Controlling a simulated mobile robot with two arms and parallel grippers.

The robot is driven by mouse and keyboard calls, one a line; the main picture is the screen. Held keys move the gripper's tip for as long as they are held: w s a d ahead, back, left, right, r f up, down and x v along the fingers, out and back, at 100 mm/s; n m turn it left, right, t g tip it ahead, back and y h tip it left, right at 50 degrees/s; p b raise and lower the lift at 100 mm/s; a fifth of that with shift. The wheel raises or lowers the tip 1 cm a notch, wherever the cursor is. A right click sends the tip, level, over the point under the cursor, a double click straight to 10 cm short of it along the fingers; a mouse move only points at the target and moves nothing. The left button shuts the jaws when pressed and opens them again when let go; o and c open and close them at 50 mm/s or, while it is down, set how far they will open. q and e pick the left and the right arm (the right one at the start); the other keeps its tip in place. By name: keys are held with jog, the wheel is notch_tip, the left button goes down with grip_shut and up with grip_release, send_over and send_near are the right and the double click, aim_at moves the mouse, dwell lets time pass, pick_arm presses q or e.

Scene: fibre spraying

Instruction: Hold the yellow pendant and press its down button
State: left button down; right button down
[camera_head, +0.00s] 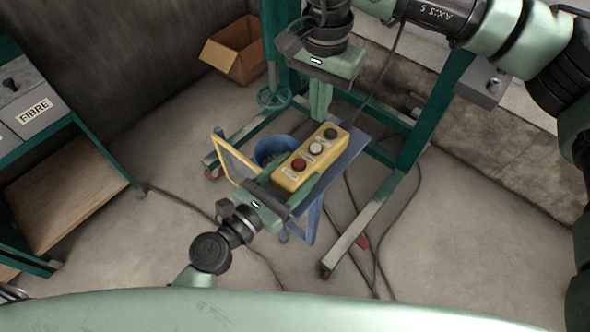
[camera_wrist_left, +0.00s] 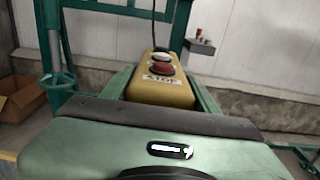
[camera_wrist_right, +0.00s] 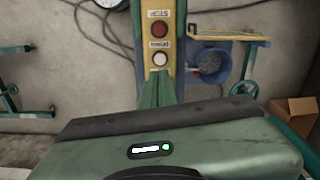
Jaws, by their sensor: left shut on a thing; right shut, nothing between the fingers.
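The yellow pendant (camera_head: 285,182) has a red button (camera_head: 298,164), a white button (camera_head: 315,148) and a black button (camera_head: 331,133) in a row. The red one is labelled STOP; the other labels are too small to read surely. My left gripper (camera_head: 268,187) is shut on the pendant's red-button end, a finger on each side in the left wrist view (camera_wrist_left: 162,92). My right gripper (camera_head: 320,116) is shut and empty, its fingertips pointing down by the black-button end. In the right wrist view its fingers (camera_wrist_right: 157,80) hide the black button; contact cannot be told.
A teal frame (camera_head: 425,120) stands behind the pendant, with cables (camera_head: 385,230) on the floor. A blue bucket (camera_head: 268,146) and a yellow-edged frame (camera_head: 228,155) are below and left. A cardboard box (camera_head: 235,50) lies farther back. A FIBRE box (camera_head: 38,110) is on the left shelf.

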aim_at(320, 149)
dwell(0.5)
jog(key=shift+s+d+r+m+t+y, duration=0.15)
jog(key=shift+m+t+y, duration=0.5)
jog(key=shift+m+y, duration=0.75)
jog(key=shift+w+d+r+m+t+y, duration=0.1)
jog(key=shift+d+r+m+t+y, duration=0.15)
jog(key=shift+m+t+y, duration=0.75)
jog(key=shift+s+d+r+m+t+y, duration=0.1)
jog(key=shift+r+m+t+y, duration=0.15)
jog(key=shift+m+y, duration=1.55)
jog(key=shift+f, duration=0.15)
jog(key=shift+f, duration=4.35)
jog(key=shift+f, duration=0.4)
